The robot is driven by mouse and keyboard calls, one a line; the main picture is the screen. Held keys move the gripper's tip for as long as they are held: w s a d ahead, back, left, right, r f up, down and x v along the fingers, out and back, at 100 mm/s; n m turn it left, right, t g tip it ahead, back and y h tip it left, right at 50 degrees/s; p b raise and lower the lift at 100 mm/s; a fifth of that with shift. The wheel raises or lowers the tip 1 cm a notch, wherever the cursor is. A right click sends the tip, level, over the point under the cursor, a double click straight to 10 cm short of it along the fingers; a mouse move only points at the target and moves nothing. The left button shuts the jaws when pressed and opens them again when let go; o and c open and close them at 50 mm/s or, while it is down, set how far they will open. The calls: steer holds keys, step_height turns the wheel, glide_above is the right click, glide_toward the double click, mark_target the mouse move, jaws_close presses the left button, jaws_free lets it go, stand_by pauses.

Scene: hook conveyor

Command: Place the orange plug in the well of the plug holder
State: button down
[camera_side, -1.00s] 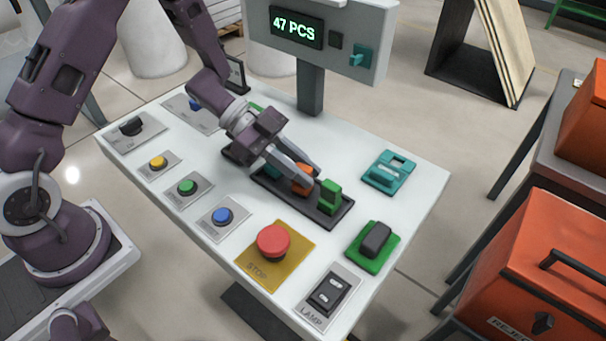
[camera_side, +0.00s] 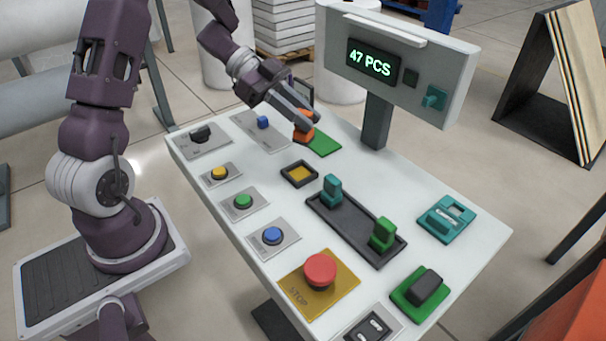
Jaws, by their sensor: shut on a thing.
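The orange plug (camera_side: 302,135) is between the fingertips of my gripper (camera_side: 305,117), near the far edge of the table. My fingers cover its upper part. I cannot tell whether its bottom touches the surface. A small square black frame with a yellow recessed floor (camera_side: 299,174) lies nearer on the table, empty, and looks like a well. A long dark tray (camera_side: 357,229) lies to its right, with a teal plug (camera_side: 332,190) upright at its far end and a green plug (camera_side: 384,235) upright at its near end. The middle of the tray is bare.
A green plate (camera_side: 324,145) lies beside the orange plug. The display post (camera_side: 375,122) rises to its right. Button panels, including the red stop button (camera_side: 320,270), line the near left edge. A teal fixture (camera_side: 446,218) and a green-based block (camera_side: 421,287) stand at right.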

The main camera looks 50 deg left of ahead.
steer(key=f, duration=0.6)
steer(key=a+f, duration=0.1)
steer(key=f, duration=0.3)
steer(key=shift+s, duration=0.15)
steer(key=shift+f, duration=0.2)
steer(key=c, duration=1.3)
jaws_free()
steer(key=shift+r, duration=0.1)
